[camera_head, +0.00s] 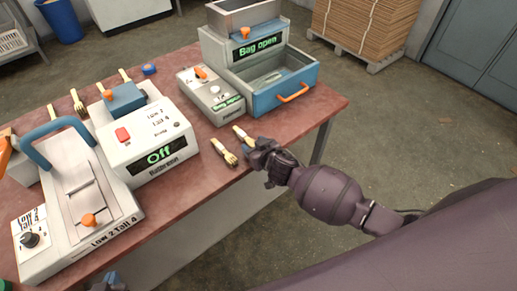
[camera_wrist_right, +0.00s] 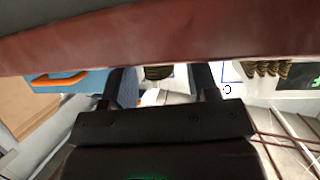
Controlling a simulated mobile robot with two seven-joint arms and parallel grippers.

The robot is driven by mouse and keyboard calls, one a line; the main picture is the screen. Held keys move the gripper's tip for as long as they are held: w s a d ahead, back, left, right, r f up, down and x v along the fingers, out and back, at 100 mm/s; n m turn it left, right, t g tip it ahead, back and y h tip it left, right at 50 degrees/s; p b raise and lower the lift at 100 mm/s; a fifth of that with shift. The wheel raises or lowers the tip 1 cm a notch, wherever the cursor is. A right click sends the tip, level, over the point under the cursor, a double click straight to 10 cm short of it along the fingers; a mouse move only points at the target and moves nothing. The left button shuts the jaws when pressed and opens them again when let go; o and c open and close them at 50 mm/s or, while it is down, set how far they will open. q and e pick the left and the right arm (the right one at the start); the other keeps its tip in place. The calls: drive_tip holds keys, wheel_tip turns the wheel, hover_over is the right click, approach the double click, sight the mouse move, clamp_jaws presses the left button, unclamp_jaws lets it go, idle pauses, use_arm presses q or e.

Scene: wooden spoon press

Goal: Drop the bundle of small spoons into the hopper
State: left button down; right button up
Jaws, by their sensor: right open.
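Two bundles of small wooden spoons lie near the table's front edge in the head view: one (camera_head: 224,151) to the left, one (camera_head: 242,134) at my right gripper (camera_head: 252,147). In the right wrist view the open fingers (camera_wrist_right: 162,80) have one bundle (camera_wrist_right: 158,72) showing between them, partly hidden by the table edge. The other bundle (camera_wrist_right: 268,68) is off to the right there. I cannot tell whether the fingers touch the spoons. The hopper (camera_head: 245,12) is the open grey box atop the bagging machine reading "Bag open". Only part of my left gripper (camera_head: 106,284) shows, at the bottom edge.
The bagging machine has a blue tray with an orange handle (camera_head: 293,93). A small control box (camera_head: 212,96) stands beside it. A white machine reading "Off" (camera_head: 147,140) and a lever press (camera_head: 85,190) fill the table's left. More bundles (camera_head: 78,102) lie behind them.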

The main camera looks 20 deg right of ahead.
drive_tip(key=a+v, duration=0.1)
drive_tip(key=v, duration=1)
drive_tip(key=s+d+f+m+h, duration=0.1)
drive_tip(key=s+d+f, duration=0.1)
drive_tip(key=s+d, duration=0.2)
drive_tip(key=s+d+f+g+h, duration=0.1)
drive_tip(key=s+d, duration=0.4)
drive_tip(key=s, duration=0.6)
drive_tip(key=shift+s+f+m+g+h+p, duration=0.3)
drive_tip(key=shift+s+f+m+h+p, duration=0.1)
drive_tip(key=shift+f, duration=0.5)
drive_tip(key=shift+s+d, duration=0.3)
drive_tip(key=shift+s, duration=0.05)
drive_tip(key=shift+c, duration=1.1)
drive_tip(key=shift+w+a, duration=0.1)
